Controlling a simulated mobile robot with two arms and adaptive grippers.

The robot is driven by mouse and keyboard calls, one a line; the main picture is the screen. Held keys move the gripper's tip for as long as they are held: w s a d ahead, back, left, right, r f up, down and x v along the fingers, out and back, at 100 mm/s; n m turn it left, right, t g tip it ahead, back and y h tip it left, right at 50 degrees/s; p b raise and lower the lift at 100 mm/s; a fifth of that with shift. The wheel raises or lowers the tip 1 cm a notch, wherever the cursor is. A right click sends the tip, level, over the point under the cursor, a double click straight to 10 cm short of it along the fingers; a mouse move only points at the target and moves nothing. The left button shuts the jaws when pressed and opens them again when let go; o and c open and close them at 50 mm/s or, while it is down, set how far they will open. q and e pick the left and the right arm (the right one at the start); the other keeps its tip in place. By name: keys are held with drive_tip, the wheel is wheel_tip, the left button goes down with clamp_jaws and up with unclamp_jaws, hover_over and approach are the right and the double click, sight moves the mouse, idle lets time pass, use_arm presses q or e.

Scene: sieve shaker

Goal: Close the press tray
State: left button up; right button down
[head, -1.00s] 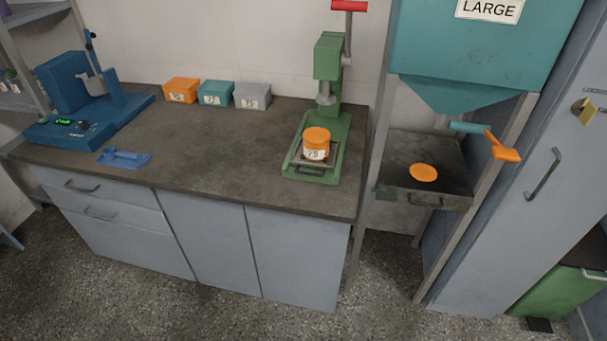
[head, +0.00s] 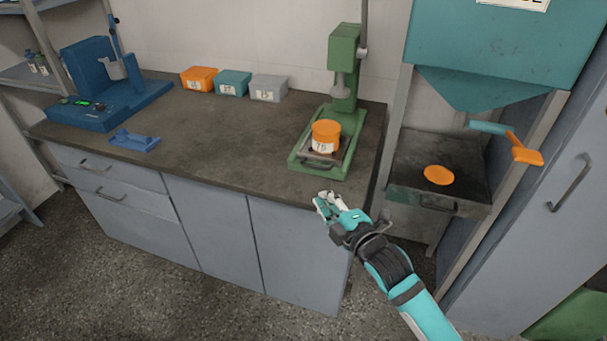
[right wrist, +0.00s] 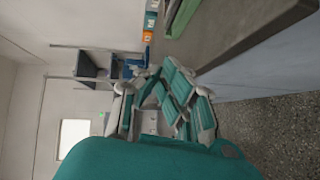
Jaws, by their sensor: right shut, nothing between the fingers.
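The green press (head: 345,80) stands near the right end of the counter. Its tray (head: 318,160) is slid out at the front of the green base, with a handle on its front edge. An orange container with a white label (head: 326,135) sits upright on the tray. My right gripper (head: 325,205) is in front of the counter edge, just below the press base and apart from the tray. It is shut and empty. In the right wrist view the fingers (right wrist: 170,100) show beside the counter edge. My left gripper is not in view.
Orange (head: 199,78), teal (head: 233,83) and grey (head: 268,87) boxes stand along the wall. A blue machine (head: 95,90) and a blue holder (head: 134,141) are on the left. A dark hopper tray (head: 410,185) with an orange disc is right of the press. The counter middle is clear.

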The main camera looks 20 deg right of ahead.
approach(303, 163)
drive_tip(key=a, duration=0.1)
drive_tip(key=w+a, duration=0.1)
drive_tip(key=a, duration=0.1)
drive_tip(key=shift+w+a, duration=0.2)
drive_tip(key=shift+w, duration=0.1)
drive_tip(key=shift+w+d+f, duration=0.25)
drive_tip(key=shift+w+d, duration=0.55)
drive_tip(key=shift+w, duration=0.05)
drive_tip(key=shift+w+d+f, duration=0.15)
drive_tip(key=shift+w+d, duration=0.25)
drive_tip(key=shift+w, duration=0.15)
